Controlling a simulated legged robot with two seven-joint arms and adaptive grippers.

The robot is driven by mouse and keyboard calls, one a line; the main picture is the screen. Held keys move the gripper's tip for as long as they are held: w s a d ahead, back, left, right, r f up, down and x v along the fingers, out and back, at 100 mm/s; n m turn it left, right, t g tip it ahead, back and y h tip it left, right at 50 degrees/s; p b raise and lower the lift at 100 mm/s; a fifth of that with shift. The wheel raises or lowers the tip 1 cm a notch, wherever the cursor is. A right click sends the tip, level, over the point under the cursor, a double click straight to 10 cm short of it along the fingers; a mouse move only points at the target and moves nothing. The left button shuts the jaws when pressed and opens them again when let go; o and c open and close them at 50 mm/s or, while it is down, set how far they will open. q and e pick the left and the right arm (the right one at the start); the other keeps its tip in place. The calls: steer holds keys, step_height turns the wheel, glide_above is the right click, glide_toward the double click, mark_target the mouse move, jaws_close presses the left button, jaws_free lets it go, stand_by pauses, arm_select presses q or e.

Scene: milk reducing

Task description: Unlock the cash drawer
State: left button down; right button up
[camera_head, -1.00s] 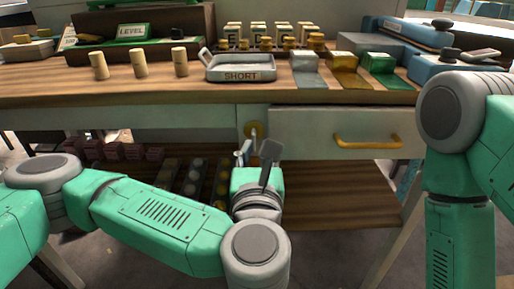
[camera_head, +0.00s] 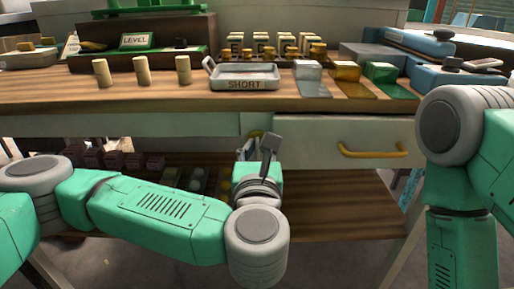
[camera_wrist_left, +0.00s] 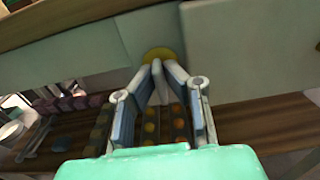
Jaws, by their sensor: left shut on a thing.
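The cash drawer (camera_head: 315,141) is a pale front under the worktop, with a yellow bar handle (camera_head: 372,152); it is closed. A round yellow lock plate (camera_head: 255,133) is on the pale panel left of the drawer. It also shows in the left wrist view (camera_wrist_left: 158,52), partly covered by fingertips. My left gripper (camera_head: 250,144) is at this plate, pointing at it. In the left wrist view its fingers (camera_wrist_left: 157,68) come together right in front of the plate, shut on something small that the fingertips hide. I cannot tell how the lock is turned.
The wooden worktop (camera_head: 160,99) carries a grey SHORT tray (camera_head: 243,74), pale pegs (camera_head: 141,70), and silver, gold and green blocks. A lower shelf (camera_head: 330,204) with dark and round goods lies under the drawer. My right arm stands at the right.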

arm_select(q)
steer(key=shift+d+m+p, duration=0.1)
steer(key=shift+m+p, duration=0.2)
steer(key=shift+p, duration=0.2)
steer(key=shift+s+d+f+m+p, duration=0.1)
steer(key=shift+m+p, duration=2.8)
steer(key=shift+p, duration=0.1)
steer(key=shift+s+f+m+p, duration=0.1)
steer(key=shift+f+m+p, duration=0.05)
steer(key=shift+m+p, duration=2.8)
steer(key=shift+d+f+m+p, duration=0.1)
steer(key=shift+m+p, duration=2.75)
steer(key=shift+p, duration=0.2)
steer(key=shift+f, duration=0.15)
steer(key=c, duration=1.9)
jaws_free()
steer(key=shift+c, duration=0.2)
steer(key=shift+w+r, duration=0.1)
steer(key=shift+r, duration=0.1)
